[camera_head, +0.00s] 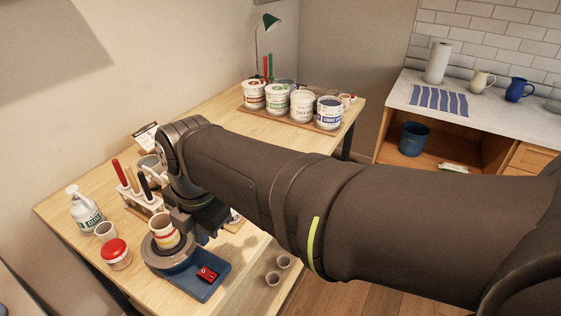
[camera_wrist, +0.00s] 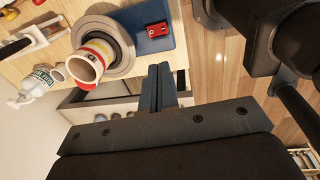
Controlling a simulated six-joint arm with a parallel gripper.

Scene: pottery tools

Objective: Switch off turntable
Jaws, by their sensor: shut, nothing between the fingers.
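The turntable (camera_head: 185,278) is a blue base with a round grey wheel, near the front of the wooden table; it also shows in the wrist view (camera_wrist: 145,42). A cream cup with red and yellow bands (camera_head: 163,233) stands on the wheel and shows in the wrist view (camera_wrist: 88,62). A red switch (camera_head: 207,274) sits on the base's right part, also in the wrist view (camera_wrist: 157,29). My gripper (camera_wrist: 160,72) is shut and empty, apart from the switch, below it in the wrist view. In the head view my arm partly hides the gripper; its fingertips cannot be made out.
A red-lidded jar (camera_head: 115,253), a small cup (camera_head: 105,232), a glue bottle (camera_head: 83,210) and a tool rack (camera_head: 140,195) stand left of the turntable. Several labelled tubs (camera_head: 303,105) stand at the table's far end. Small cups (camera_head: 272,278) sit on a lower shelf.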

